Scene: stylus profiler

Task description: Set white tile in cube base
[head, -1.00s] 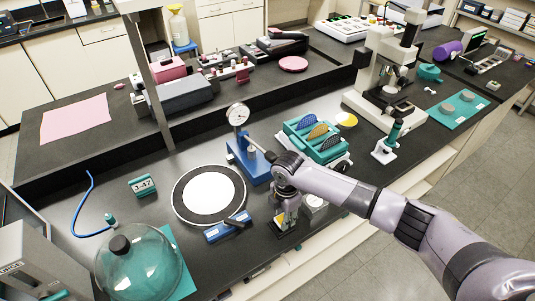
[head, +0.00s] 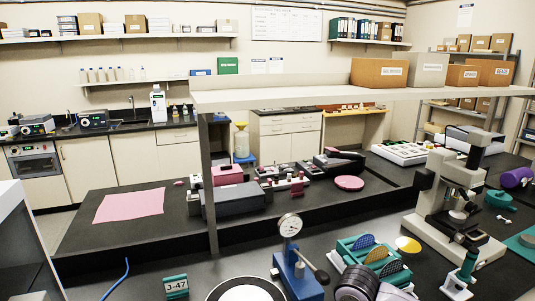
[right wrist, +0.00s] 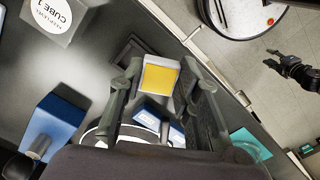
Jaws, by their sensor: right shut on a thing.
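In the right wrist view, my right gripper (right wrist: 160,88) is shut on a small block with white edges and a yellow square face (right wrist: 161,77). I cannot tell for sure whether this is the white tile. A dark square frame (right wrist: 128,48), possibly the cube base, lies on the black bench just beyond the left fingertip, partly hidden by it. A grey piece labelled CUBE 1 (right wrist: 53,18) stands at the upper left.
A blue dial gauge stand (head: 296,272) and a teal rack of coloured discs (head: 362,250) stand on the near bench. A microscope-like instrument (head: 452,195) is to the right. A white shelf (head: 300,97) spans above. A teal J-47 block (head: 176,286) sits left.

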